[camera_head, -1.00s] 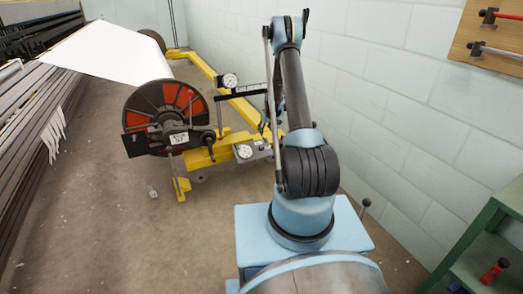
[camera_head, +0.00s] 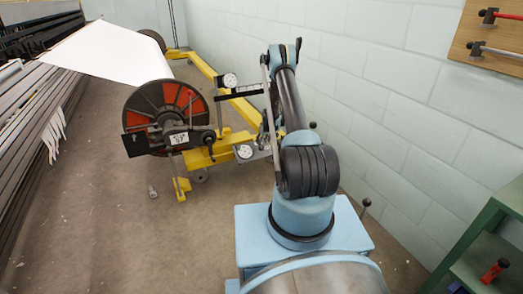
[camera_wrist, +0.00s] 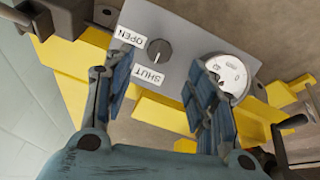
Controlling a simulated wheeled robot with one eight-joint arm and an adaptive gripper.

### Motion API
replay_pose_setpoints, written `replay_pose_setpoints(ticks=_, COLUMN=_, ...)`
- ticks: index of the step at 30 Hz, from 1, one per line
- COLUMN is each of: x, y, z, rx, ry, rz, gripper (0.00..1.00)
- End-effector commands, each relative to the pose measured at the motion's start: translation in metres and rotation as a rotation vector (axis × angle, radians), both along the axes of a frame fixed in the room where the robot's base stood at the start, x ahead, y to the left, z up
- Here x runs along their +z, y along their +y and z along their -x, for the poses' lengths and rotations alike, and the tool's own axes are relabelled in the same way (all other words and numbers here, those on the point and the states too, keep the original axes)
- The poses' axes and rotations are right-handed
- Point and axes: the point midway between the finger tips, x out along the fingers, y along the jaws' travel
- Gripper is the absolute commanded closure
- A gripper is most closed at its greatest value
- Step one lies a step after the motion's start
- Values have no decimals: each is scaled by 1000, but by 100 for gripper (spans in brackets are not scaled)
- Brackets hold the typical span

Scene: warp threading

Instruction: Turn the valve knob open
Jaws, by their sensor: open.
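The valve knob (camera_wrist: 159,51) is a small round dark knob on a grey panel (camera_wrist: 180,22). White labels reading OPEN (camera_wrist: 130,37) and SHUT (camera_wrist: 149,74) sit beside it. I cannot tell clearly which label its mark points at. My gripper (camera_wrist: 160,72) is open, with one blue-grey finger on each side of the knob's line in the wrist view. The fingers hold nothing, and the knob shows in the gap beyond the tips, apart from them. In the head view my arm hides most of the gripper and the knob.
A white dial gauge (camera_wrist: 226,76) is on the panel close to the right finger; it also shows in the head view (camera_head: 244,152). A yellow frame (camera_head: 238,105) carries a red-and-black reel (camera_head: 146,108). A crank handle (camera_wrist: 290,125) stands at the right. The block wall (camera_head: 400,80) is close on the right.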

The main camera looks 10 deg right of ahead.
Motion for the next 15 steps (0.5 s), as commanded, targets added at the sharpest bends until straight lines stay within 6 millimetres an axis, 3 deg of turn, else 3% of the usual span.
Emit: replay_pose_setpoints(ticks=15, x=-61, y=6, z=-26, rx=1, ry=0, rz=0, gripper=48)
